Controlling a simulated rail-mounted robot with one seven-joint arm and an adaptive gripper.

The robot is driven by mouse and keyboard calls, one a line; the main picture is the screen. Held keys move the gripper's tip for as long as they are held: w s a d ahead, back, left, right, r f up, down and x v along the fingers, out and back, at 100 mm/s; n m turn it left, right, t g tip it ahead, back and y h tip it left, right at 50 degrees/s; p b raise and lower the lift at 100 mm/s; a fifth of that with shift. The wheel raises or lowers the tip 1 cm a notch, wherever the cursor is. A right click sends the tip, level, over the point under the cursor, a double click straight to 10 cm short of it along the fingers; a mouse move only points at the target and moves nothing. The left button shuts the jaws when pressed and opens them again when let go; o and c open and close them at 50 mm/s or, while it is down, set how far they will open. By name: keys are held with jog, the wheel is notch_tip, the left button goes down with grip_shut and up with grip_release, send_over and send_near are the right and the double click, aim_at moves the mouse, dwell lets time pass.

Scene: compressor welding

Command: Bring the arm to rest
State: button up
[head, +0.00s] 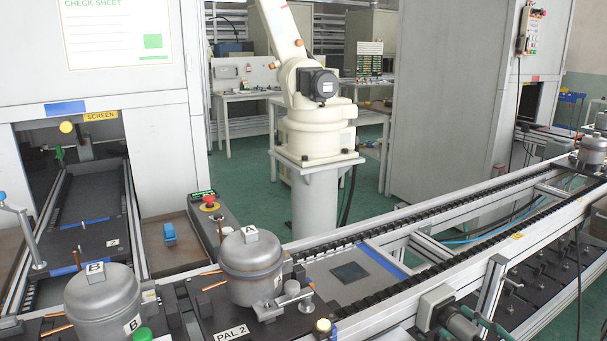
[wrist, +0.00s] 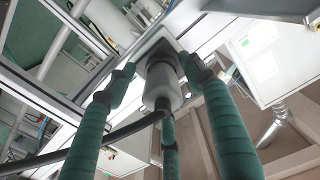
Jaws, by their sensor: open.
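My gripper (wrist: 160,78) has green-wrapped fingers, spread open in the wrist view. A grey cylindrical unit on a square plate (wrist: 163,88) shows between the fingers; I cannot tell how far it is from them. No part is held. In the head view, green finger parts of my gripper (head: 484,328) show at the lower right edge, beside a grey motor-like unit (head: 436,307) on the conveyor's near side. The rest of my arm is out of the frame.
Compressors A (head: 250,266) and B (head: 102,303) stand on dark pallets at the lower left. The conveyor (head: 420,243) runs to the upper right, with another compressor (head: 590,152) at its far end. A white robot arm (head: 316,130) stands behind. A dark cable (wrist: 85,148) crosses the wrist view.

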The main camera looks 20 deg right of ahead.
jog(key=s, duration=0.4)
jog(key=shift+s+d, duration=0.15)
jog(key=shift+d, duration=0.15)
jog(key=shift+s, duration=0.9)
